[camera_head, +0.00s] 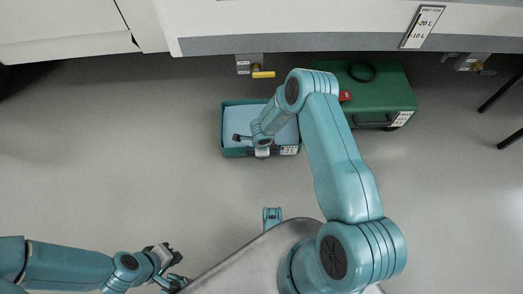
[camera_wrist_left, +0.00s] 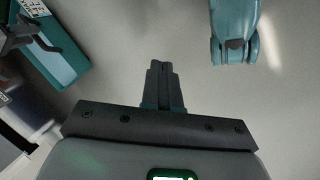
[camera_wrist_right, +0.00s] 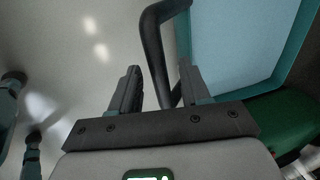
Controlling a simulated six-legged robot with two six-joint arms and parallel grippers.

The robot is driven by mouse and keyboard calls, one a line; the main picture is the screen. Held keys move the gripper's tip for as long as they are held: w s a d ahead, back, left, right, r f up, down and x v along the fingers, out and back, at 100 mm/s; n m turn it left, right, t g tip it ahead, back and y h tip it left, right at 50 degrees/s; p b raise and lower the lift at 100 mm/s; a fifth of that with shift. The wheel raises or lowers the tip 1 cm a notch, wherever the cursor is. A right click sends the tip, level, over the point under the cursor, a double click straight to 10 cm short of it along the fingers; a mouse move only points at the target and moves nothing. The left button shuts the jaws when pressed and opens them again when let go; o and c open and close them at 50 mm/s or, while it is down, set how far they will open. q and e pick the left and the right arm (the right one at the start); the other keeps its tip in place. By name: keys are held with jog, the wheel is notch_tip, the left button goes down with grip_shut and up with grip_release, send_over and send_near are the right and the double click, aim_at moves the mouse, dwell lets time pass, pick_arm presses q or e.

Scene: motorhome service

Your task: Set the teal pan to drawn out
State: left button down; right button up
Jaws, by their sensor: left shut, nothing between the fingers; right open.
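The teal pan (camera_head: 229,148) is a shallow open tray with a pale blue inside, on the floor near the vehicle's side. My right arm hangs over it and hides part of it. In the right wrist view the pan (camera_wrist_right: 303,40) is at the upper right, and its dark bar handle (camera_wrist_right: 152,42) passes between the fingers of my right gripper (camera_wrist_right: 160,70), which is open. Contact cannot be told. My left gripper (camera_head: 174,268) is at the lower left, away from the pan. It is shut and empty in the left wrist view (camera_wrist_left: 161,66), with the pan (camera_wrist_left: 62,52) at the upper left.
A green case (camera_head: 385,92) stands right of the pan, with a black ring on top. A brass-coloured valve (camera_head: 262,74) with a yellow handle hangs below the vehicle's skirt (camera_head: 330,43). The floor left of the pan is clear.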

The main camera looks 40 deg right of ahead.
notch_tip(320, 180, up, 16)
jog(key=s+a+p, duration=0.1)
jog(key=s+p, duration=0.1)
jog(key=p, duration=0.5)
jog(key=shift+s+a, duration=0.35)
jog(key=shift+s, duration=0.05)
jog(key=s+a+r+n+g+y, duration=0.1)
jog(key=s+a+r+n+y, duration=0.15)
jog(key=s+a+n, duration=0.75)
jog(key=s+a+r+n+y, duration=0.1)
jog(key=s+a+n+y, duration=0.2)
jog(key=s+a+n, duration=0.7)
jog(key=w+d+r+n+p, duration=0.1)
jog(key=r+p, duration=1.1)
jog(key=w+d+r+n+p, duration=0.1)
jog(key=d+r+p, duration=0.1)
jog(key=r+p, duration=1.1)
jog(key=shift+d+p, duration=0.25)
jog(key=shift+p, duration=0.05)
